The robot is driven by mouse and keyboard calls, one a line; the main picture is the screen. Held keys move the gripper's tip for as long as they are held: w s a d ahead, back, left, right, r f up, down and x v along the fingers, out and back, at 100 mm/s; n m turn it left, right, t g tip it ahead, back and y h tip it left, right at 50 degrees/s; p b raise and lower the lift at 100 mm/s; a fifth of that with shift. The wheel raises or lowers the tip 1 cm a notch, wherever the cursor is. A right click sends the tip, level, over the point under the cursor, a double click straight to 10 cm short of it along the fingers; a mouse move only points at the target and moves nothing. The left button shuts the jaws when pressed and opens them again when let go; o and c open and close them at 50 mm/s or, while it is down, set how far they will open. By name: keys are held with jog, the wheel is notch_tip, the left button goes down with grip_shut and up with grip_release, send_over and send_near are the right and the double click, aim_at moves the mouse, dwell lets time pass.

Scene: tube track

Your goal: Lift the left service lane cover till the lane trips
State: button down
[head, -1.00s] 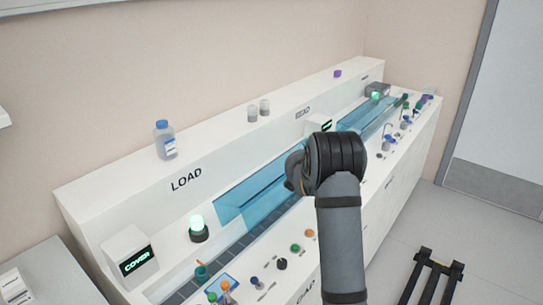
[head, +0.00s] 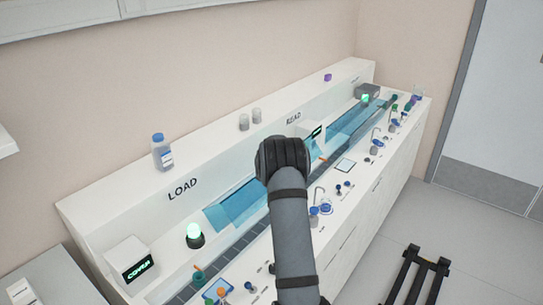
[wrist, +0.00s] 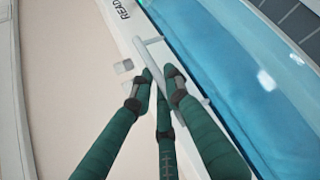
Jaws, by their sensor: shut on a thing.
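The left lane's clear blue cover (head: 235,207) lies along the bench below the LOAD sign, with its right part hidden behind my arm. My gripper (wrist: 158,80) has dark green fingers, closed around a pale bar handle (wrist: 150,58) in the wrist view. A clear blue panel (wrist: 225,65) runs just right of the handle. In the head view my arm hides the fingers and handle. A green-lit dome lamp (head: 194,235) stands left of the cover, and a box display (head: 138,268) beside it reads COVER in green.
A second blue cover (head: 350,122) lies further right along the bench. A bottle (head: 162,152) and two small cups (head: 250,119) stand on the back ledge. Several small capped items and posts crowd the front edge.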

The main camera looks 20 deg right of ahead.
jog(key=shift+f, duration=0.1)
jog(key=c, duration=1.8)
grip_release()
jog(key=shift+o, duration=0.7)
jog(key=shift+s, duration=0.1)
jog(key=v, duration=1.2)
jog(key=shift+d, duration=0.1)
